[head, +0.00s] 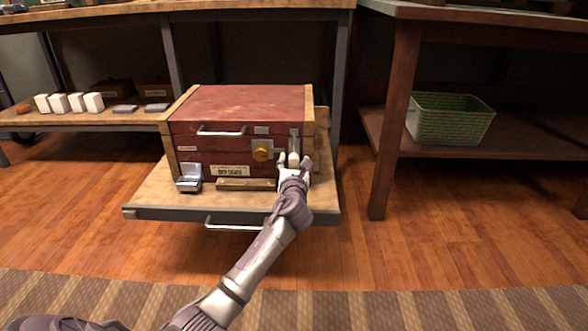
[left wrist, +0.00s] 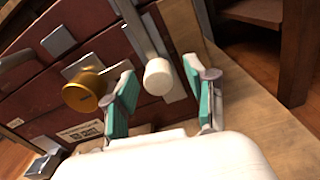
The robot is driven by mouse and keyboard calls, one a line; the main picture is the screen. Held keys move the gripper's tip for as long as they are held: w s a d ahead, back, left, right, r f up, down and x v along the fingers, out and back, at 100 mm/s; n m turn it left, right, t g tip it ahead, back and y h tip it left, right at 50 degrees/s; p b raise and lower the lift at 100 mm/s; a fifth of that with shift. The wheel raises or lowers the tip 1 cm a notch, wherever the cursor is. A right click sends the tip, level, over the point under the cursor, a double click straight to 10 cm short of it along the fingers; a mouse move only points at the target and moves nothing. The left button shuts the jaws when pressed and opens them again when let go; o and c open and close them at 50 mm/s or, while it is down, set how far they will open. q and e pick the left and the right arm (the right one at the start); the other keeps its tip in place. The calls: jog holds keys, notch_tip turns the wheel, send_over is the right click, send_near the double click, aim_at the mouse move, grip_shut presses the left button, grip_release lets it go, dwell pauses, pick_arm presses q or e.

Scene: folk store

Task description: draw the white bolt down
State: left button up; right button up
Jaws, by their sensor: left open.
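The red wooden box (head: 240,105) stands on a pulled-out shelf board. The white bolt (head: 294,158) is on the right part of its front, on an upright metal strip. In the left wrist view the white round end of the bolt (left wrist: 158,77) lies between my fingers. My left gripper (head: 295,163) is open, with one finger on each side of the bolt; its teal pads also show in the left wrist view (left wrist: 158,84). I see gaps beside the bolt and cannot tell whether either pad touches it. My right gripper is not in view.
A yellow knob (head: 262,151) sits left of the bolt. A silver latch piece (head: 189,178) and a wooden bar (head: 246,184) are at the box's front. The shelf board (head: 160,200) has a handle below. A green basket (head: 450,119) stands on the right shelf.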

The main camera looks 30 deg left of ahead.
pick_arm(q)
jog(key=shift+w+a, duration=0.2)
grip_shut()
dwell(0.3)
jog(key=shift+f+b, duration=0.3)
jog(key=shift+f, duration=1.55)
grip_release()
jog(key=shift+f, duration=0.1)
jog(key=shift+s+d, duration=0.1)
jog(key=shift+s, duration=0.05)
